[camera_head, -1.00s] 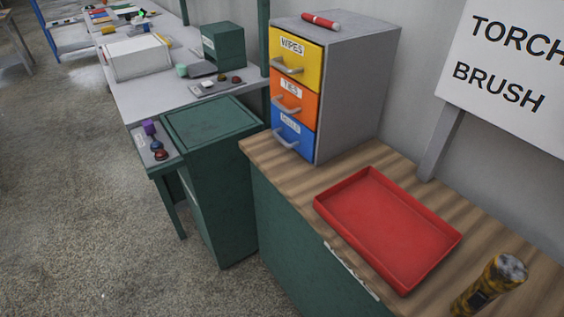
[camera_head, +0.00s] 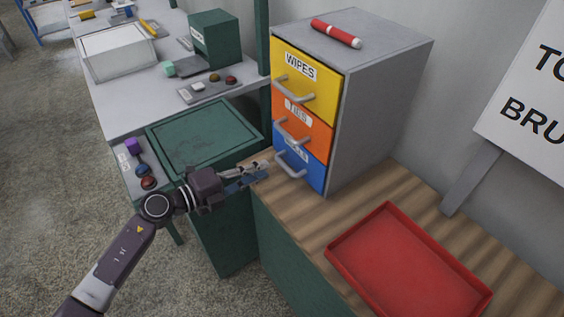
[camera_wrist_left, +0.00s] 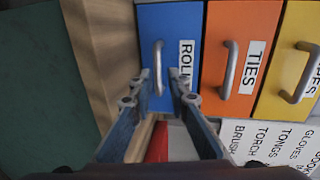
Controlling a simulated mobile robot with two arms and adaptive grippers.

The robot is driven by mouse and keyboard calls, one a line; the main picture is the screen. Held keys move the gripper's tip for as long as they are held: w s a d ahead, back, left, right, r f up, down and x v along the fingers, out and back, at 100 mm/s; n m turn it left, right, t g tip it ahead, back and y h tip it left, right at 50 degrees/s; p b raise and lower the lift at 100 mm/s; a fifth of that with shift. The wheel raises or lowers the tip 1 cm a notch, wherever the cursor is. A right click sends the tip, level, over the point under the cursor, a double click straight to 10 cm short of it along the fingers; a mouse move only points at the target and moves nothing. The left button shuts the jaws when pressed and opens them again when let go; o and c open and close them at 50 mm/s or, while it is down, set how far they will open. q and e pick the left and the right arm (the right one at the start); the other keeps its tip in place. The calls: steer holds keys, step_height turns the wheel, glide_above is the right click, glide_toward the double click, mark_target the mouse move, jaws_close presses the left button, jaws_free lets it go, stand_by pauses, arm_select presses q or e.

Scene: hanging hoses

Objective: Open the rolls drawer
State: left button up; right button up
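The rolls drawer (camera_head: 312,174) is the blue bottom drawer of a grey cabinet, and it looks shut. Its grey handle (camera_head: 289,166) faces my left gripper (camera_head: 264,170), which is just left of it and apart from it. In the left wrist view, the blue drawer front (camera_wrist_left: 172,30) fills the upper middle. My left gripper (camera_wrist_left: 160,80) is open there, its two fingers pointing at the handle (camera_wrist_left: 158,68), which appears between the tips. The right finger hides part of the rolls label (camera_wrist_left: 186,62). My right gripper is out of view.
The orange ties drawer (camera_head: 316,136) and yellow wipes drawer (camera_head: 320,94) sit above, both shut. A red marker-like stick (camera_head: 336,33) lies on the cabinet. A red tray (camera_head: 405,262) rests on the wooden counter (camera_head: 367,196). A green bin (camera_head: 205,135) stands left of it.

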mark_target(282, 162)
arm_select(q)
steer(key=shift+w+d+f, duration=0.2)
steer(key=shift+d, duration=0.05)
steer(key=x, duration=0.6)
steer(key=shift+d+f, duration=0.1)
steer(key=shift+w+d+f, duration=0.2)
steer(key=shift+w+d, duration=0.1)
steer(key=shift+d, duration=0.1)
arm_select(e)
steer(key=shift+w+r, duration=0.3)
steer(key=shift+w, duration=0.5)
arm_select(q)
jaws_close()
arm_select(e)
steer(key=shift+s, duration=0.15)
